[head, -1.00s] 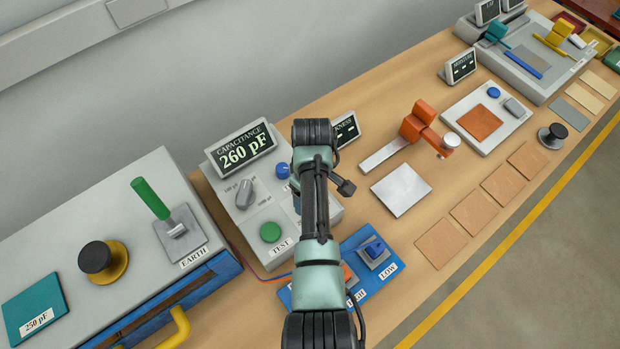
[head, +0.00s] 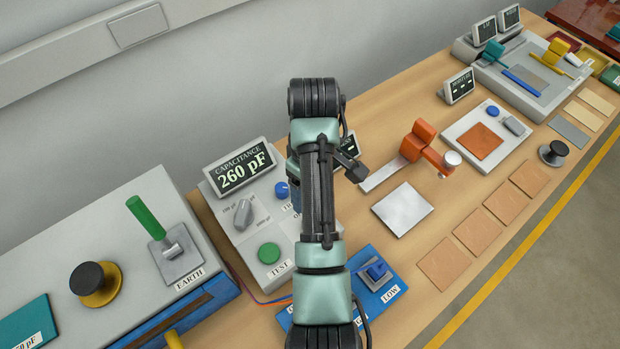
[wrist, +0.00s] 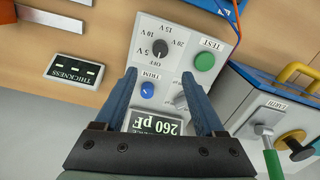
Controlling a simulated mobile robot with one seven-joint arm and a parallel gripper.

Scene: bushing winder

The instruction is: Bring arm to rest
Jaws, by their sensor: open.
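My gripper (wrist: 172,105) is open and empty in the wrist view, its two blue fingers apart above the capacitance meter. In the head view my arm crosses the middle of the picture and hides the gripper's fingertips. The capacitance meter (head: 238,212) reads 260 pF on its display (head: 241,170). It has a green TEST button (head: 269,253), a blue TRIM knob (head: 281,189) and a grey selector. No contact with the meter can be made out.
At left stands a grey and blue box with an EARTH lever (head: 148,217) with a green handle and a black-topped knob (head: 95,281). An orange-armed gauge (head: 412,146) and several tan sheets (head: 443,264) lie to the right.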

